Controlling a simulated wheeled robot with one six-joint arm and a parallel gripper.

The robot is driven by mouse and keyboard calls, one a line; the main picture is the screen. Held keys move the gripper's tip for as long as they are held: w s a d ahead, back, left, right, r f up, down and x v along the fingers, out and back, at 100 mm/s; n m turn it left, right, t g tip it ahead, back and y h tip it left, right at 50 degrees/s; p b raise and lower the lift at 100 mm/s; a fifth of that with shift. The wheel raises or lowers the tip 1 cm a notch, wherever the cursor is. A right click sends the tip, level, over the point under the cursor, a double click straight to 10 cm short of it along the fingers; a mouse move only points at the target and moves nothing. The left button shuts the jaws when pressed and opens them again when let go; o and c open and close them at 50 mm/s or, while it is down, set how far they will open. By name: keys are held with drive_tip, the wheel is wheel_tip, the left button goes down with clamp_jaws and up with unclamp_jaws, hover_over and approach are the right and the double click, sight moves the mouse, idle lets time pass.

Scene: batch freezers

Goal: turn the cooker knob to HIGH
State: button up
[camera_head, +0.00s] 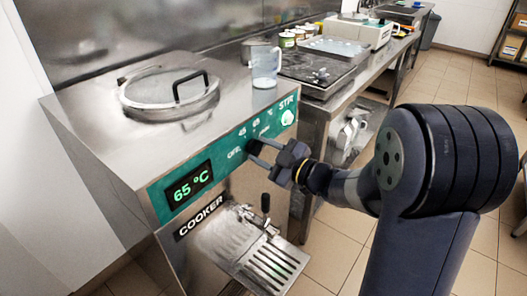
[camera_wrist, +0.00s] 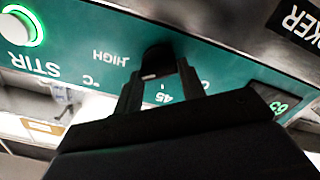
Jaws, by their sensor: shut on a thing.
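The cooker (camera_head: 150,140) is a steel machine with a green front panel. Its dark knob (camera_head: 254,147) sits on that panel amid the marks OFF, 45, 65 and HIGH. My gripper (camera_head: 262,152) reaches it from the right, with its two fingers closed around the knob. In the wrist view, which shows the panel upside down, the black knob (camera_wrist: 157,58) is between my fingertips (camera_wrist: 158,80). The word HIGH (camera_wrist: 111,58) is readable left of the knob, and 45 is partly visible below it. The knob's pointer is hidden. The green display (camera_head: 189,186) reads 65 °C.
A lit STIR button (camera_head: 287,117) is right of the knob. A spout lever (camera_head: 265,203) and drip tray (camera_head: 266,262) stick out below the panel. A glass jug (camera_head: 265,67) and a round lid (camera_head: 168,91) are on top. Tiled floor lies to the right.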

drive_tip(key=c, duration=0.4)
drive_tip(key=shift+r+m+p, duration=0.2)
drive_tip(key=shift+m+p, duration=0.7)
drive_tip(key=shift+p, duration=0.15)
drive_tip(key=shift+w+f+m+p, duration=0.15)
drive_tip(key=shift+m+p, duration=0.5)
drive_tip(key=shift+m, duration=0.55)
drive_tip(key=o, duration=1)
drive_tip(key=shift+d, duration=0.1)
drive_tip(key=v, duration=1)
drive_tip(key=shift+s+d, duration=0.25)
drive_tip(key=shift+s, duration=0.1)
